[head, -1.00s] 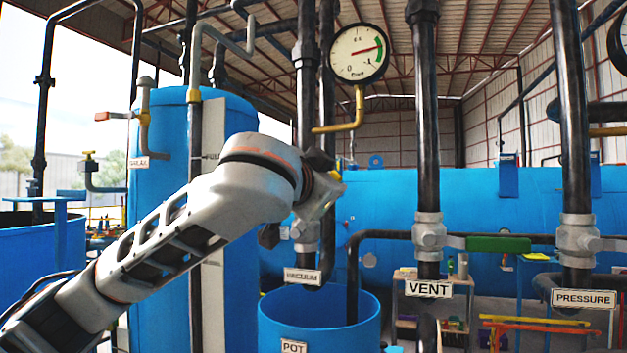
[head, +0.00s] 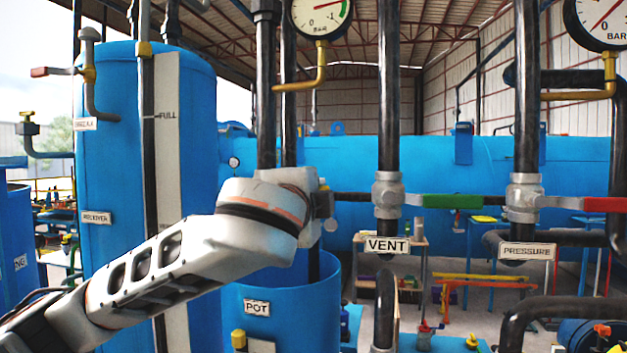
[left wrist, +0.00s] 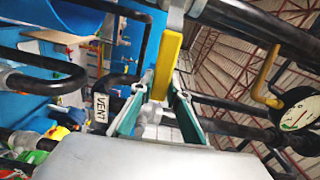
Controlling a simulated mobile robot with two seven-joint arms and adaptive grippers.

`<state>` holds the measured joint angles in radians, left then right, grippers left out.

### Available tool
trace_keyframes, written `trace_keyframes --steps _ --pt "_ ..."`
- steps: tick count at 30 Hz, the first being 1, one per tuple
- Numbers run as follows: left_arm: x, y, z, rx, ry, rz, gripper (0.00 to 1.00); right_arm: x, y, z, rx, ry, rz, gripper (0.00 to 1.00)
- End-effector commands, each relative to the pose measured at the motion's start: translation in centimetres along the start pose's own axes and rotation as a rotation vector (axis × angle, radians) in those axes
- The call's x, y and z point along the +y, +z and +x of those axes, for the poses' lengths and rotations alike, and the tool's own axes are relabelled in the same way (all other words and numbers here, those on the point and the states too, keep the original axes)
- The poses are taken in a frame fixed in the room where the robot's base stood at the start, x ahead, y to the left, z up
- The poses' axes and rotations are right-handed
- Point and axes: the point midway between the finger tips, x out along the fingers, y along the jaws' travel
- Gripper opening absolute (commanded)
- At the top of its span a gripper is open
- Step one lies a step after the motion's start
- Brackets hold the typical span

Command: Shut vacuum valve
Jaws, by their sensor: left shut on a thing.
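The yellow lever handle (left wrist: 167,65) runs up the middle of the left wrist view to grey metal (left wrist: 176,14) at the top. My left gripper (left wrist: 160,95) is shut on this handle, with one teal finger along each side. In the head view my left gripper (head: 322,205) is at the end of my arm, to the right of the black vacuum pipe (head: 265,90), and mostly hidden by my wrist. The vacuum valve body and its label are hidden behind my arm there. My right gripper is not in view.
To the right stand the vent valve (head: 388,195) with a green handle (head: 452,201) and the pressure valve (head: 523,198) with a red handle (head: 607,204). The blue pot (head: 290,310) is below my wrist. A gauge (head: 320,12) hangs above.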

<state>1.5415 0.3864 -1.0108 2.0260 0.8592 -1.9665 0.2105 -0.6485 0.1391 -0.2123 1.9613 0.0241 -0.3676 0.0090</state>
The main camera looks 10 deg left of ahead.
Motion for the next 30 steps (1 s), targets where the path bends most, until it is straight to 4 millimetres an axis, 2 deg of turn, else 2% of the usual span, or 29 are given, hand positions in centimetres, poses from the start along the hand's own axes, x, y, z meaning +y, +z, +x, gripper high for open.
trace_keyframes --steps 7,22,23,24,30 --pt "0.98 0.01 0.01 0.001 0.002 0.070 0.00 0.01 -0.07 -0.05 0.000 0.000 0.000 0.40" --pt "1.31 0.04 0.04 0.001 0.004 0.089 0.00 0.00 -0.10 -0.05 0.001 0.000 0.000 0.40" --pt "1.33 0.03 0.04 0.001 0.005 0.089 0.23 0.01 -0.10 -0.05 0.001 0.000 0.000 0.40" --pt "1.33 0.03 0.04 0.001 0.005 0.089 0.33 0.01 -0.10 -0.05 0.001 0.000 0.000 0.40" --pt "1.18 0.05 0.02 0.000 0.002 0.085 0.33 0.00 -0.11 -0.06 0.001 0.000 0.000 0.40"
